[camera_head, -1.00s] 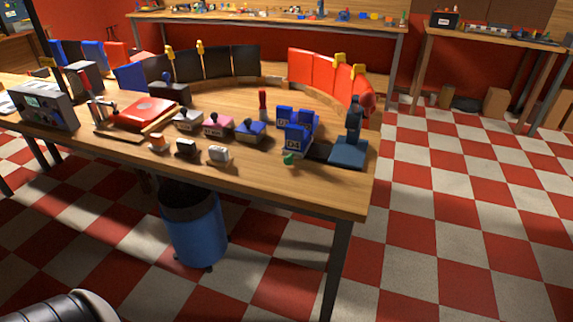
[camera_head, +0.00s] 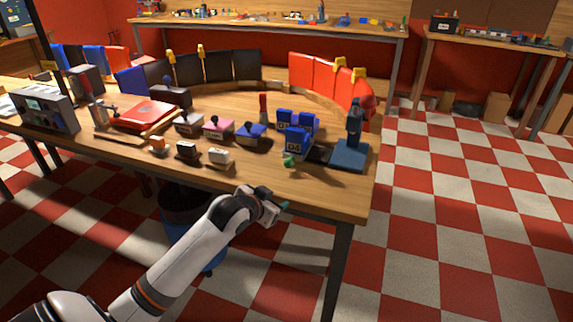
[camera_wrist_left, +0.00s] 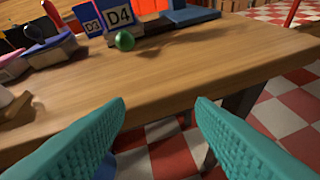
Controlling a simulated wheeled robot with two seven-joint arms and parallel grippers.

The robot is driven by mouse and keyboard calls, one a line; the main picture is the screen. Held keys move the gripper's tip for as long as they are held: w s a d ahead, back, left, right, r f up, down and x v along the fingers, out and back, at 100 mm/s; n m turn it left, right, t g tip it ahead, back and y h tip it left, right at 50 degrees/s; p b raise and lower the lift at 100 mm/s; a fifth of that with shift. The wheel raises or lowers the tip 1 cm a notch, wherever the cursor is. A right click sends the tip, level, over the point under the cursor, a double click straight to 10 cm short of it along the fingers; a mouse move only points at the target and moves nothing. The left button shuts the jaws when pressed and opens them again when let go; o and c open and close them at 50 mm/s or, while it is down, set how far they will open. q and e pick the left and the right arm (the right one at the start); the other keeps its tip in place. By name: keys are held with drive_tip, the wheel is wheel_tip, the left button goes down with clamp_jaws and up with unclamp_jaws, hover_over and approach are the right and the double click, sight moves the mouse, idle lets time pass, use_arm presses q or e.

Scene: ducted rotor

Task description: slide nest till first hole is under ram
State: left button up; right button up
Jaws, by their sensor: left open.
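A small dark blue press (camera_head: 352,140) stands at the right end of the bench; its upright column and head show, but the ram is too small to make out. A dark flat piece (camera_head: 319,155), perhaps the nest's slide, lies against its base on the left. A green ball (camera_head: 289,160) sits at the front left of it, before the blue D4 block (camera_head: 295,146); the ball also shows in the left wrist view (camera_wrist_left: 124,40). I cannot make out any hole. My left gripper (camera_head: 284,207) is open and empty at the bench's front edge, apart from the ball; its teal fingers (camera_wrist_left: 162,104) frame the edge.
The wooden bench (camera_head: 320,195) has a bare front strip. Stamp-like blocks, including a pink one (camera_head: 217,127) and a white one (camera_head: 219,157), stand to the left. A red box (camera_head: 146,115) lies farther left. Red panels (camera_head: 318,75) curve behind the press.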

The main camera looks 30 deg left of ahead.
use_arm(q)
drive_tip(key=t, duration=0.1)
approach(287, 164)
drive_tip(key=shift+n+y, duration=0.3)
drive_tip(key=x, duration=1)
drive_tip(key=shift+d, duration=0.15)
drive_tip(key=shift+s, duration=0.1)
clamp_jaws()
